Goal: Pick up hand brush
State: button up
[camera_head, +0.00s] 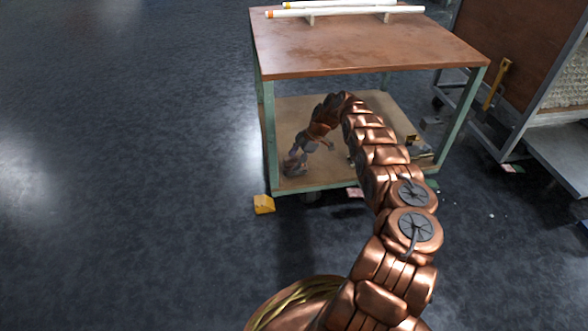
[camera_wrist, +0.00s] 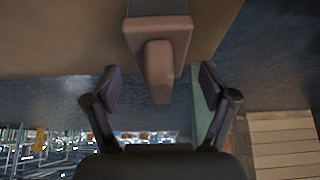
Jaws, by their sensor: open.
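A reddish-brown piece with a wide block and a narrower, rounded handle-like end, apparently the hand brush (camera_wrist: 158,68), shows in the wrist view. It reaches from the upper middle into the gap between my fingers. No bristles can be made out. My gripper (camera_wrist: 160,92) is open, with one dark finger on each side of the narrow end, and neither visibly touches it. In the head view my gripper (camera_head: 293,170) is low over the left front part of the cart's lower shelf (camera_head: 285,118). The brush cannot be told apart there.
White tubes (camera_head: 345,11) lie on the cart's rusty top (camera_head: 360,48), above my forearm. A green cart leg (camera_head: 270,140) stands close to the left of my gripper. A yellow block (camera_head: 263,204) lies on the floor. Open floor (camera_head: 130,150) is on the left.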

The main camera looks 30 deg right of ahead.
aim_at(292, 165)
jog(key=b+x, duration=0.1)
jog(key=x, duration=0.2)
jog(key=shift+f, duration=0.1)
jog(key=shift+c, duration=0.3)
jog(key=c, duration=1.3)
jog(key=shift+o, duration=0.2)
notch_tip(292, 165, up, 4)
jog(key=p, duration=0.2)
jog(key=shift+p, duration=0.4)
jog(key=s+d+p, duration=0.3)
jog(key=s, duration=0.4)
jog(key=s+d+r+p, duration=0.1)
jog(key=s+d+p, duration=0.2)
jog(key=s, duration=0.4)
jog(key=shift+s+d+p, duration=0.2)
jog(key=shift+s+p, duration=0.1)
jog(key=shift+s, duration=0.05)
